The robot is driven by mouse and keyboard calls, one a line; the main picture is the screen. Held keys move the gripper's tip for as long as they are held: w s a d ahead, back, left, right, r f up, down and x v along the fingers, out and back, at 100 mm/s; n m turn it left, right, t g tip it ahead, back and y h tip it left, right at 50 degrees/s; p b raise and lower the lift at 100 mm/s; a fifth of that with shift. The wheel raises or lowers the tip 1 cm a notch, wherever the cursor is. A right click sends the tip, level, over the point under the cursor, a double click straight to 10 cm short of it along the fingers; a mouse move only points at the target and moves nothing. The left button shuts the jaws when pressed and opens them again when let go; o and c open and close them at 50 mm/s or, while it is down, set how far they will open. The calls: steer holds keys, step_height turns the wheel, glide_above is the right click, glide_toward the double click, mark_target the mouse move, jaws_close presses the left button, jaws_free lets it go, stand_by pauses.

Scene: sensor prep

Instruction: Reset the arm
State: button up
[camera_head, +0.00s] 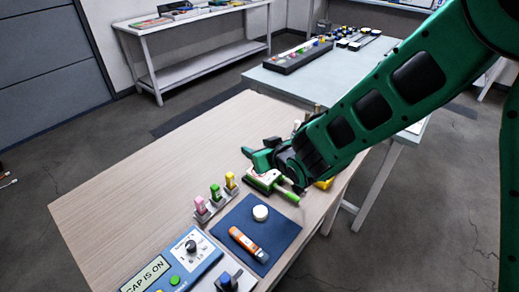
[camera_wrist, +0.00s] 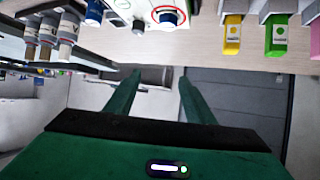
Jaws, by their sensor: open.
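My green arm reaches in from the upper right of the head view. My gripper (camera_head: 270,172) is over the right part of the wooden table (camera_head: 135,185). In the wrist view my gripper (camera_wrist: 157,80) has its two green fingers apart, with nothing between them. A white device (camera_head: 262,181) with red on it is partly hidden by the gripper in the head view. I cannot tell whether the gripper touches it. A blue knob inside a red ring (camera_wrist: 168,17) shows at the top of the wrist view.
A blue mat (camera_head: 285,229) holds an orange-and-white device (camera_head: 248,244) and a white round cap (camera_head: 260,213). Pink (camera_head: 200,206), green (camera_head: 215,193) and yellow (camera_head: 230,181) pieces stand beside it. A panel (camera_head: 147,273) reads "CAP IS ON". The table's left part is clear.

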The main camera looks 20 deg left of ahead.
steer(key=w+d+r+m+h, duration=0.1)
steer(key=w+d+m+h, duration=0.1)
steer(key=d, duration=0.8)
steer(key=w+d+r+m+h, duration=0.2)
steer(key=d+h, duration=0.1)
steer(key=d, duration=0.8)
steer(key=w+d+r+m+h, duration=0.1)
steer(key=w+d+h, duration=0.1)
steer(key=d, duration=0.8)
steer(key=s+d+r+m+g+h, duration=0.1)
steer(key=s+d+m+g+h, duration=0.15)
steer(key=d, duration=0.85)
steer(key=s+d+r+m+g, duration=0.25)
steer(key=s+d+m, duration=0.25)
steer(key=s+d, duration=1.05)
steer(key=s+d+r+m+g+y, duration=0.1)
steer(key=s+d+m+g, duration=0.1)
steer(key=s, duration=1.3)
steer(key=shift+s+d+m+g, duration=0.2)
steer(key=shift+m+g, duration=0.25)
steer(key=shift+g, duration=0.35)
steer(key=shift+r, duration=0.1)
